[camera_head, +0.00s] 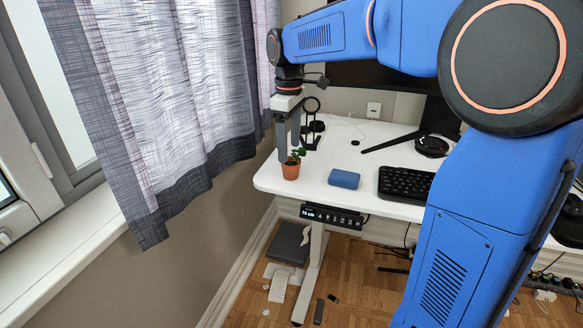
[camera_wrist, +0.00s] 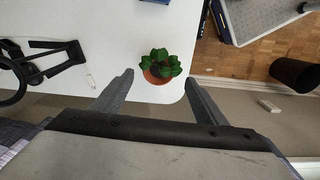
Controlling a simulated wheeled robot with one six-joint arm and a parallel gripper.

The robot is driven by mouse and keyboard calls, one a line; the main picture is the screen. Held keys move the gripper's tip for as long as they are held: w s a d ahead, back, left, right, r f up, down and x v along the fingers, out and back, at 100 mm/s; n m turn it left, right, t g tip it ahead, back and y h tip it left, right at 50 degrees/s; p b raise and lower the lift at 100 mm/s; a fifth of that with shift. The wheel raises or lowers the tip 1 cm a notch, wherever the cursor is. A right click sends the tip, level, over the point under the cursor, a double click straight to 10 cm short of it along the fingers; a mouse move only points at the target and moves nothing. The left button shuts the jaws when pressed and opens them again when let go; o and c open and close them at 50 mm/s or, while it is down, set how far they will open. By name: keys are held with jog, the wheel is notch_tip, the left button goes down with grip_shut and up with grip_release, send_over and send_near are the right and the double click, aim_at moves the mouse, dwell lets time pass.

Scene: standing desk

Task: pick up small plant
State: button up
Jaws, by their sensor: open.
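The small plant (camera_head: 291,166) stands upright near the left front corner of the white desk (camera_head: 385,204). It has green leaves in a terracotta pot. In the wrist view the small plant (camera_wrist: 160,66) shows from above, close to the desk's rounded corner. My gripper (camera_head: 289,154) points down at the plant, with its fingers by the leaves. In the wrist view my gripper (camera_wrist: 159,80) is open, with one finger on each side of the plant and a gap between. I cannot tell how low the fingertips reach beside the pot.
A blue box-like object (camera_head: 344,179) lies right of the plant, and a black keyboard (camera_head: 405,184) further right. A dark stand (camera_wrist: 40,62) is on the desk left of the plant in the wrist view. A curtain (camera_head: 170,90) hangs left of the desk.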

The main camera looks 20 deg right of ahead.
aim_at(291, 161)
jog(key=shift+s+d+f, duration=0.1)
jog(key=shift+d+f, duration=0.05)
jog(key=shift+f, duration=1.5)
jog(key=shift+d+f, duration=0.15)
jog(key=shift+f, duration=1.45)
jog(key=c, duration=1.2)
